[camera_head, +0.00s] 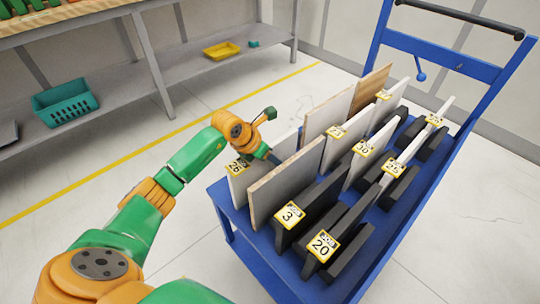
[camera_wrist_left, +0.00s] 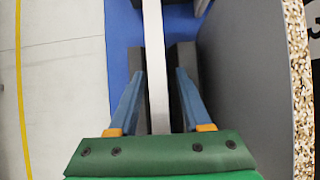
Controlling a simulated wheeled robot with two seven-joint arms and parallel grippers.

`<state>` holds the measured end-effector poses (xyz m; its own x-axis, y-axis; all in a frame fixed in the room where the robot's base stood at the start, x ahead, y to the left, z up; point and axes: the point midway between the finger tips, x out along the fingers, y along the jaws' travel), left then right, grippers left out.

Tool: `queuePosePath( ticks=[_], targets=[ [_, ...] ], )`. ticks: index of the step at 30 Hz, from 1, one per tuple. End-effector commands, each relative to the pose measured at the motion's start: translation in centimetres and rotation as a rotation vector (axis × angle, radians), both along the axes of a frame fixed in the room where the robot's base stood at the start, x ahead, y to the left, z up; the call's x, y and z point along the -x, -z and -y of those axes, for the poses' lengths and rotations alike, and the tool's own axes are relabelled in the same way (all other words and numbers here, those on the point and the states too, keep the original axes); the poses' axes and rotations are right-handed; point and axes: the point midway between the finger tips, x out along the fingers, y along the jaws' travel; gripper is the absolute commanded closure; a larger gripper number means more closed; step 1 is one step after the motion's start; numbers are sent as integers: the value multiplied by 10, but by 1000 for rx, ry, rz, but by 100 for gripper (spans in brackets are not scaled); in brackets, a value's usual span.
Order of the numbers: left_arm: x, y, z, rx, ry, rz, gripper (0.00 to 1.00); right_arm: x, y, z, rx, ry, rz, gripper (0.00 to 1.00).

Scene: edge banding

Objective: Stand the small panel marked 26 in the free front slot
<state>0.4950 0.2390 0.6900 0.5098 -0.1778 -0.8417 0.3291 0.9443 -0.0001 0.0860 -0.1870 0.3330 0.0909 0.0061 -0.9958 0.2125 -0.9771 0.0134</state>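The small white panel marked 26 (camera_head: 237,185) stands upright at the left front of the blue cart (camera_head: 252,262), its yellow-edged label at its front end. My left gripper (camera_head: 272,156) is over its top edge. In the left wrist view the panel is a thin pale strip (camera_wrist_left: 156,60) between the two blue fingers of my left gripper (camera_wrist_left: 160,75). The fingers are open, with a gap on each side of the panel. Dark holder blocks flank it below. I cannot clearly tell which front slot is free. My right gripper is out of view.
A taller chipboard-edged panel (camera_head: 287,184) stands close to the right of panel 26. Dark pieces labelled 3 (camera_head: 290,216) and 20 (camera_head: 322,246) are further right. More panels stand in the row behind. A shelf with a teal basket (camera_head: 65,103) is at left.

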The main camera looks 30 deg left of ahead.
Motion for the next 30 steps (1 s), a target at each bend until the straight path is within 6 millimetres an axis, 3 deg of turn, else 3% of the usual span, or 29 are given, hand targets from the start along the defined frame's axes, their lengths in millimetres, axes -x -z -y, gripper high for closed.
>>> queuePosePath(
  ticks=[8, 21, 30],
  targets=[
    [2, -6, -2, -1, -1, 2, 51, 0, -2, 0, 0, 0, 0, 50],
    [51, -86, -19, -3, -1, 3, 51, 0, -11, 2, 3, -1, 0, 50],
    [62, -102, -21, 1, -1, 1, 51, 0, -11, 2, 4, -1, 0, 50]
  ],
)
